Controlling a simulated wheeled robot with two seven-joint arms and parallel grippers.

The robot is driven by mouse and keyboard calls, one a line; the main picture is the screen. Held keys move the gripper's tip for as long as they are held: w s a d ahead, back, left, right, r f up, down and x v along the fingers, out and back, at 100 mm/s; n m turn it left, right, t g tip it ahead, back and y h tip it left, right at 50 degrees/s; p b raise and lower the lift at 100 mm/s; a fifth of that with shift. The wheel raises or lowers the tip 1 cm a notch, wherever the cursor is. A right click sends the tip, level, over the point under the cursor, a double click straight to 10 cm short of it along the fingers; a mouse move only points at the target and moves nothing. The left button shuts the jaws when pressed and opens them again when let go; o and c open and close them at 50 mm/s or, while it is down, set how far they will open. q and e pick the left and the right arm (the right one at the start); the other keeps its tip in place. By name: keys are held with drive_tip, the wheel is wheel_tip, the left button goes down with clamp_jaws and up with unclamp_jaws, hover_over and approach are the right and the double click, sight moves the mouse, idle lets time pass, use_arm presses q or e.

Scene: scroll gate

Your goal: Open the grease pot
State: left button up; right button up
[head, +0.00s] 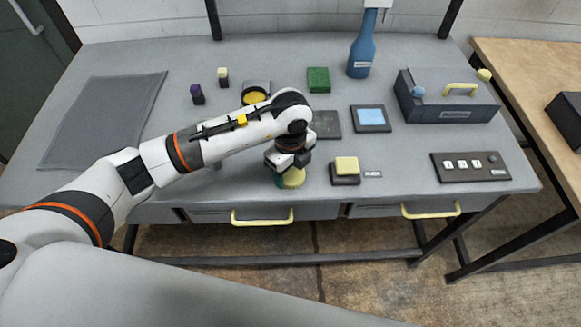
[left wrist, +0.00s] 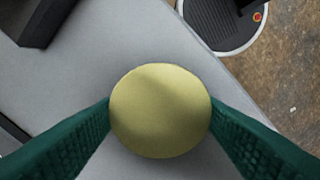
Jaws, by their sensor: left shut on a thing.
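A round, pale yellow lid, apparently the grease pot's (head: 294,179), is near the table's front edge in the head view. It also shows from above as a yellow disc in the middle of the left wrist view (left wrist: 160,110). My left gripper (head: 289,181) points down over it and is shut on it, with one green finger on each side in the left wrist view. The pot's body below the lid is hidden, so I cannot tell whether lid and body are apart. My right gripper is not in view.
A dark block with a yellow pad (head: 346,168) stands just right of the gripper. A panel with white buttons (head: 470,166), a dark box with a yellow handle (head: 446,98) and a blue bottle (head: 361,55) are farther off. A grey mat (head: 103,115) lies at the left.

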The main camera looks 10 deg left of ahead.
use_arm(q)
drive_tip(key=o, duration=1.1)
